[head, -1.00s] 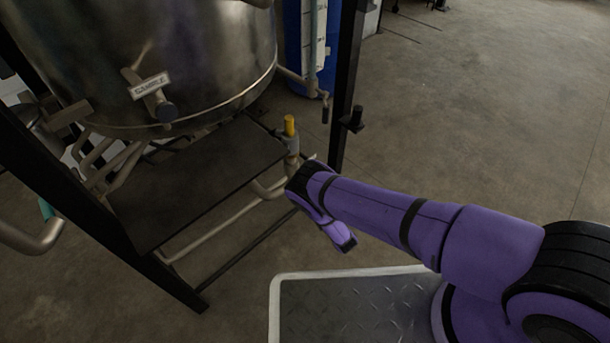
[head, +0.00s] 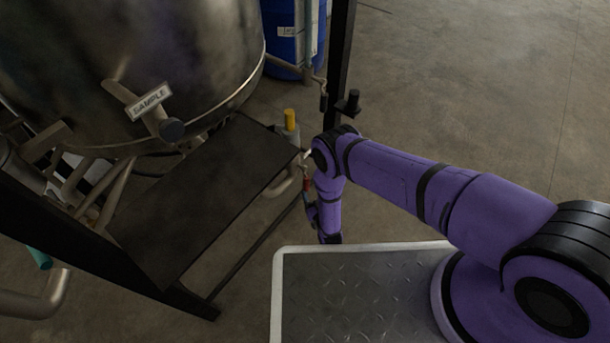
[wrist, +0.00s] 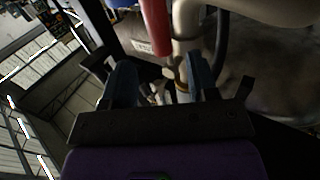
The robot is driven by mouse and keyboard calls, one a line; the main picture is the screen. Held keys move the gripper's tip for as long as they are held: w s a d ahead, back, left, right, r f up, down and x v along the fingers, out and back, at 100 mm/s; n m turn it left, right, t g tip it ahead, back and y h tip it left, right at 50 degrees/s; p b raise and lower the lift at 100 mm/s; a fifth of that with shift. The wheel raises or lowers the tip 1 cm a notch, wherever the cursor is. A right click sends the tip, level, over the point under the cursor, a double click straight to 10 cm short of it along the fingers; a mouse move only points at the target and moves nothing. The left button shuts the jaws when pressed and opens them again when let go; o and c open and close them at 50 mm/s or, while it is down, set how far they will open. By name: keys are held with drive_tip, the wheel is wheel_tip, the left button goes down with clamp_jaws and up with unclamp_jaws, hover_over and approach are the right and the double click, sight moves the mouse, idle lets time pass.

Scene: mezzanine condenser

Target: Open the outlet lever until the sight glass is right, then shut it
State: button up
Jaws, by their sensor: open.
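A red lever handle (wrist: 155,27) shows at the top middle of the wrist view, beside a pale pipe (wrist: 187,35). My gripper (wrist: 158,66) is open, with its two blue fingers apart below the handle. The handle lies above the gap between them, and nothing is visibly gripped. In the head view a small red part (head: 306,184) shows beside my arm, by the pipe under the vessel; my fingers are hidden there. A pale upright gauge strip (head: 311,28) stands by the blue drum; I cannot read a level or tell whether it is the sight glass.
A steel vessel (head: 150,60) with a SAMPLE tag (head: 150,102) stands at the left above a dark shelf (head: 200,190). A yellow-capped fitting (head: 290,120) is at the shelf's corner. A black post (head: 340,60) and blue drum (head: 281,35) stand behind. Open floor lies right.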

sight(305, 176)
drive_tip(key=x, duration=0.9)
clamp_jaws()
